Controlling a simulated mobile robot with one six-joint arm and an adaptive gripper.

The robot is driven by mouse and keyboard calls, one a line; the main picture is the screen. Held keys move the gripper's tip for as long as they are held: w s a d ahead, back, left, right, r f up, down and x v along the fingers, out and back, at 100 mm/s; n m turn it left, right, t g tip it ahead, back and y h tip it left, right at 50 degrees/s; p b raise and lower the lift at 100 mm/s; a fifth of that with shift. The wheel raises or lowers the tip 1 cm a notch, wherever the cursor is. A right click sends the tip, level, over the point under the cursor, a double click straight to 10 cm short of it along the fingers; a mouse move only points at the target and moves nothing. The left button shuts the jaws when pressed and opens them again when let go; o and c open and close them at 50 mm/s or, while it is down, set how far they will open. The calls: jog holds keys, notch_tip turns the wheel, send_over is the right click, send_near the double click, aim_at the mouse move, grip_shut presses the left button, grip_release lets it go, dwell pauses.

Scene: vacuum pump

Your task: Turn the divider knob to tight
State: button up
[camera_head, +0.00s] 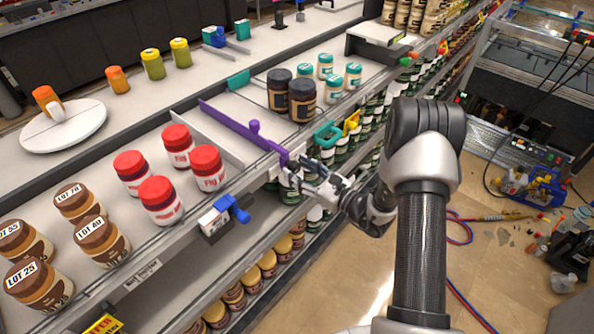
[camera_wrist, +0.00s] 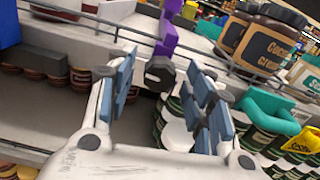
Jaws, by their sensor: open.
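The purple divider (camera_head: 235,125) lies across the white shelf, its front end at the shelf's front rail. It also shows at the top of the wrist view (camera_wrist: 167,38). A dark faceted knob (camera_wrist: 160,72) sits below its purple front end; I cannot read any mark or setting on it. My gripper (camera_head: 312,174) is at the shelf front by the divider's end. In the wrist view my gripper (camera_wrist: 164,84) is open, with blue pads on both sides of the knob and gaps visible. In the head view I cannot make out the knob.
Red-lidded jars (camera_head: 158,200) stand left of the divider, and dark jars (camera_head: 302,100) stand right of it. A blue clamp (camera_head: 235,209) and a teal clamp (camera_head: 327,135) sit on the front rail on either side. Jars fill the lower shelf.

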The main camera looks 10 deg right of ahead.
jog(key=shift+w+a, duration=0.3)
jog(key=shift+w, duration=0.15)
jog(key=c, duration=1.1)
